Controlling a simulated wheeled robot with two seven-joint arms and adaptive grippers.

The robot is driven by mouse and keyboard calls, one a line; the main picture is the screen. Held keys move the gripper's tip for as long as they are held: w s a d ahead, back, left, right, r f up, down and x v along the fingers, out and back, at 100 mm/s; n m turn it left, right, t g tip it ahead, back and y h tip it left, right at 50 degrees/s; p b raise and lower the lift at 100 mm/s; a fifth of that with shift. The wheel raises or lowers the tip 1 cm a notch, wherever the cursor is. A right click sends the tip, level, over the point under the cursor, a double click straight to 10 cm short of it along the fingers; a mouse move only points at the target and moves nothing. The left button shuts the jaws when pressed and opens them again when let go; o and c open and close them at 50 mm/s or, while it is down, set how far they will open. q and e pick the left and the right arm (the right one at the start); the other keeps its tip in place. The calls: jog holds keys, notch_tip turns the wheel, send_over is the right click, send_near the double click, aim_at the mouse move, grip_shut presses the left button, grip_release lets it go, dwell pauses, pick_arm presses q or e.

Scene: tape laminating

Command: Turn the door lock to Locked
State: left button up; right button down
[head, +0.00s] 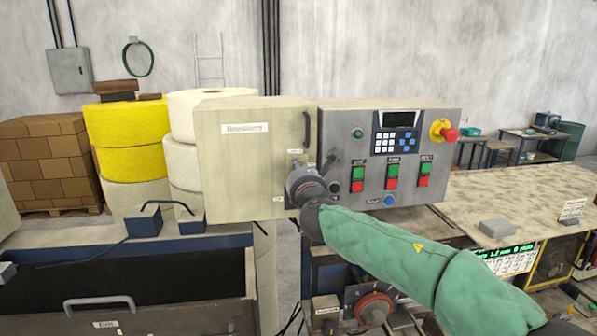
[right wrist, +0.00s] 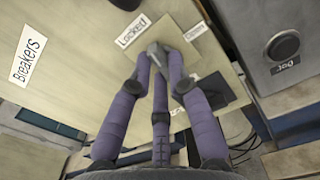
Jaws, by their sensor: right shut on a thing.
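The cream cabinet door (head: 240,175) is closed, with a dark handle (head: 307,129) near its upper right edge. My right gripper (head: 302,178) reaches the door's right side and hides most of the door lock in the head view. In the right wrist view, the purple-grey fingers of my right gripper (right wrist: 160,62) close around the small grey door lock (right wrist: 157,47). The "Locked" label (right wrist: 133,30) is beside the lock, up and left of the fingertips. I cannot tell the lock's exact angle. My left gripper is out of view.
A control panel (head: 345,185) with coloured buttons and a red emergency knob (head: 450,134) stands directly right of the door. A "Breakers" label (right wrist: 29,60) is on the door. My green-sleeved right arm crosses below the panel. Yellow and white rolls (head: 127,130) stand behind left.

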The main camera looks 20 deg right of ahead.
jog(key=shift+f+n, duration=0.1)
jog(key=shift+n, duration=0.8)
jog(key=c, duration=1.2)
grip_release()
jog(key=v, duration=1.2)
